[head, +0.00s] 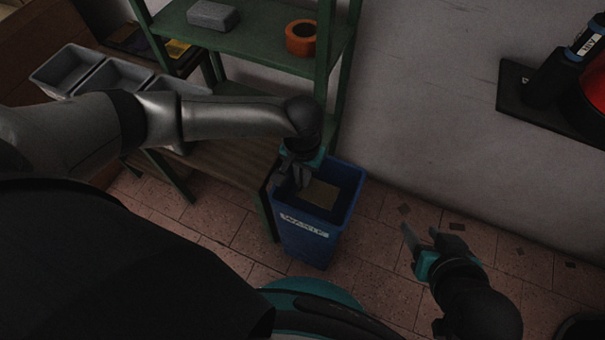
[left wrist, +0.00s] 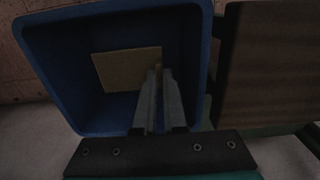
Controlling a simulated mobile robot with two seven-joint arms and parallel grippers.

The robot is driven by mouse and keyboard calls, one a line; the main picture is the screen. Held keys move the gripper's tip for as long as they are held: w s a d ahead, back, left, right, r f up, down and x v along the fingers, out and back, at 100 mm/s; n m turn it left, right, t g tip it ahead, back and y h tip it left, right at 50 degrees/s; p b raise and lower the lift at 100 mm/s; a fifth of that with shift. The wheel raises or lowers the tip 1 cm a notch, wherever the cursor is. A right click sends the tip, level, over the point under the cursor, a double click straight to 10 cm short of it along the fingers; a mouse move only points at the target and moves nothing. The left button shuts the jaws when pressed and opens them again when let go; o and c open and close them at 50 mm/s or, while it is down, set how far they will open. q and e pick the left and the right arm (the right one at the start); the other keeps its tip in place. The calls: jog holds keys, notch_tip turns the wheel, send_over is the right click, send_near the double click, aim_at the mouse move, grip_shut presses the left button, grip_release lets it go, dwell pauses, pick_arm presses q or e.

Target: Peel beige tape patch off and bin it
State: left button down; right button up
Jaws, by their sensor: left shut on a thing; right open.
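My left gripper (head: 298,177) points down over the mouth of the blue bin (head: 307,247), near its left side. In the left wrist view, my left fingers (left wrist: 160,85) are shut on a thin tan strip, the beige tape patch (left wrist: 158,72) seen nearly edge-on. A flat beige rectangle (left wrist: 125,68) shows inside the bin beside the fingertips, also in the head view (head: 320,193). I cannot tell whether it is joined to the strip or lies on the bin floor. My right gripper (head: 419,240) is open and empty, right of the bin.
A green shelf unit (head: 265,60) stands behind and left of the bin, with an orange roll (head: 301,38) and a grey block (head: 212,15). Grey trays (head: 67,70) stand at left. A dark wall shelf (head: 540,107) is at right.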

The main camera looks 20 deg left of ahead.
pick_arm(q)
jog(key=shift+f+b, duration=0.55)
jog(key=shift+f, duration=0.25)
jog(key=shift+f+b, duration=0.3)
jog(key=shift+f, duration=0.1)
jog(key=shift+f+b, duration=0.35)
jog(key=shift+f, duration=0.1)
jog(key=shift+f+b, duration=0.4)
jog(key=shift+f, duration=0.05)
pick_arm(e)
jog(key=w+a+r+t+y, duration=0.2)
jog(key=a+t+y, duration=0.1)
jog(key=a+t, duration=0.2)
jog(key=shift+a+t, duration=0.4)
jog(key=shift+a, duration=0.1)
pick_arm(q)
jog(key=shift+c, duration=2.2)
grip_release()
jog(key=shift+r, duration=0.1)
